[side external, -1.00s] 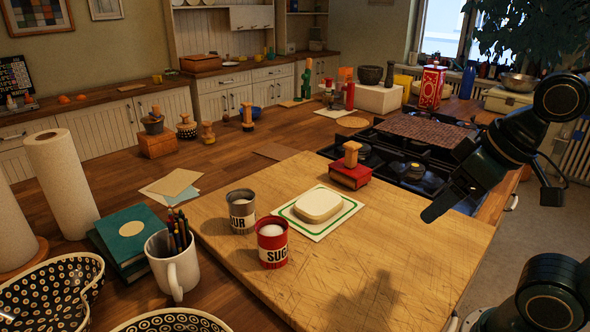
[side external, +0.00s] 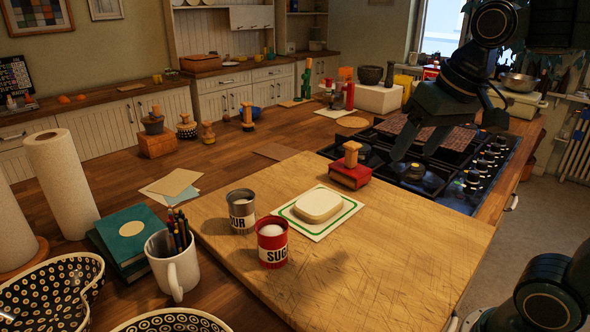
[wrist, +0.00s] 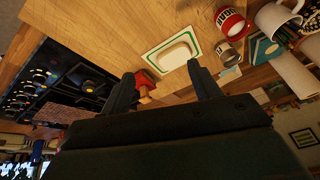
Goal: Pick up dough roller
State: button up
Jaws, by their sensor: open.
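A small pale wooden piece with a wider top (side external: 351,153) stands upright on a red block (side external: 350,176) at the back edge of the wooden board. It is the likeliest dough roller, but its shape is too small to be sure. In the wrist view the red block (wrist: 148,78) and the wooden piece (wrist: 146,93) show between the fingers, nearer the left one. My gripper (side external: 415,154) is open and empty, above the hob and to the right of the wooden piece. In the wrist view its two fingers (wrist: 160,75) are spread apart and touch nothing.
The gas hob (side external: 460,178) lies below my gripper. On the board (side external: 400,255) are a white block on a green-edged card (side external: 318,207), a flour tin (side external: 241,212) and a red sugar tin (side external: 272,243). Several wooden-handled items stand farther back. The board's front right is clear.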

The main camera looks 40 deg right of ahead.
jog(key=w+d+r+m+g, duration=0.1)
jog(key=w+d+r+m, duration=0.25)
jog(key=w, duration=0.45)
jog(key=m+g, duration=0.3)
jog(key=m, duration=0.8)
send_over(353, 143)
notch_tip(353, 143, down, 4)
jog(key=shift+f, duration=0.1)
jog(key=shift+f, duration=4.2)
jog(key=shift+a+f, duration=0.1)
jog(key=shift+f, duration=0.05)
